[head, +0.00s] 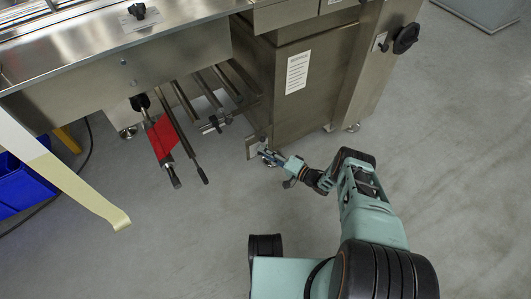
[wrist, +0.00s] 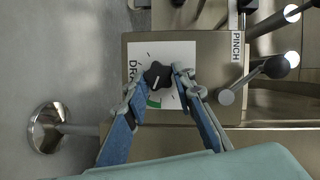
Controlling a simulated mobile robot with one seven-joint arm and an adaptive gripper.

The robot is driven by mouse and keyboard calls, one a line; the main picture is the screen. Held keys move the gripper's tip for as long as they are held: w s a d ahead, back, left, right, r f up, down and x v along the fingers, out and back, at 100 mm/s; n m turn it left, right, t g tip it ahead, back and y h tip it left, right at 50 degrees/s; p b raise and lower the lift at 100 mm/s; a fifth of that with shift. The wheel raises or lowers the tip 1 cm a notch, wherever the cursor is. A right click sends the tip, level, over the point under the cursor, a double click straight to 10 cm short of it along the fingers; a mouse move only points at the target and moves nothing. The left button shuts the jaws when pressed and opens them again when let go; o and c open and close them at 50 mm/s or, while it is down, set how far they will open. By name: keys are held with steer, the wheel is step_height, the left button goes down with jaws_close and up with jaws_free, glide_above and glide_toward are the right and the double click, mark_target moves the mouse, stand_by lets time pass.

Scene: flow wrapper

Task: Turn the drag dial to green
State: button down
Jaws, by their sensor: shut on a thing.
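The drag dial (wrist: 157,74) is a dark lobed knob on a white label plate (wrist: 178,52) in the wrist view. A pale line shows on the lower part of the knob. A green patch (wrist: 153,101) on the label shows below the knob. The lettering "DRA" is at the label's left, the rest covered. My gripper (wrist: 159,76) is shut on the knob, one finger on each side. In the head view my gripper (head: 264,153) reaches the lower corner of the steel machine; the knob cannot be made out there.
A "PINCH" label (wrist: 236,47) and rods with round ends (wrist: 279,67) are right of the dial in the wrist view. In the head view, bars (head: 187,135) and a red plate (head: 161,137) stick out left of my gripper. The floor (head: 457,150) at right is clear.

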steer(key=shift+w+r, duration=0.15)
steer(key=shift+w, duration=0.05)
steer(key=c, duration=1.6)
jaws_free()
steer(key=shift+s, duration=0.1)
steer(key=f+v, duration=0.1)
steer(key=v, duration=1.1)
steer(key=shift+r, duration=0.4)
